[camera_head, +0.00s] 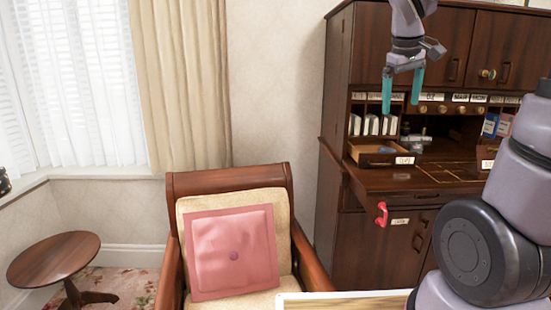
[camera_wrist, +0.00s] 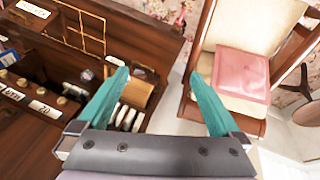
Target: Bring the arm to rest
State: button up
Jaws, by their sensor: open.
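My gripper (camera_head: 403,88) has two teal fingers and hangs pointing down in the head view, high in front of the wooden desk (camera_head: 437,190). The fingers are spread apart with nothing between them. In the wrist view my gripper (camera_wrist: 166,95) is also open and empty. Below and beyond its fingers there are the desk and the armchair. My arm comes in from the right side of the head view.
An armchair (camera_head: 180,250) with a pink cushion (camera_head: 232,250) stands left of the desk. A small open drawer (camera_head: 380,158) sticks out of the desk. A red handle-like object (camera_head: 381,214) is at the desk's front. A round side table (camera_head: 53,258) stands far left.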

jog(key=s+a+m+t+y, duration=0.2)
jog(key=s+a+m, duration=0.1)
jog(key=s, duration=0.5)
jog(key=s+a+r+m+t+y, duration=0.1)
jog(key=s+a+m, duration=0.3)
jog(key=s, duration=0.4)
jog(key=shift+a+r+t+y, duration=0.15)
jog(key=shift+t+y, duration=0.25)
jog(key=shift+y, duration=0.1)
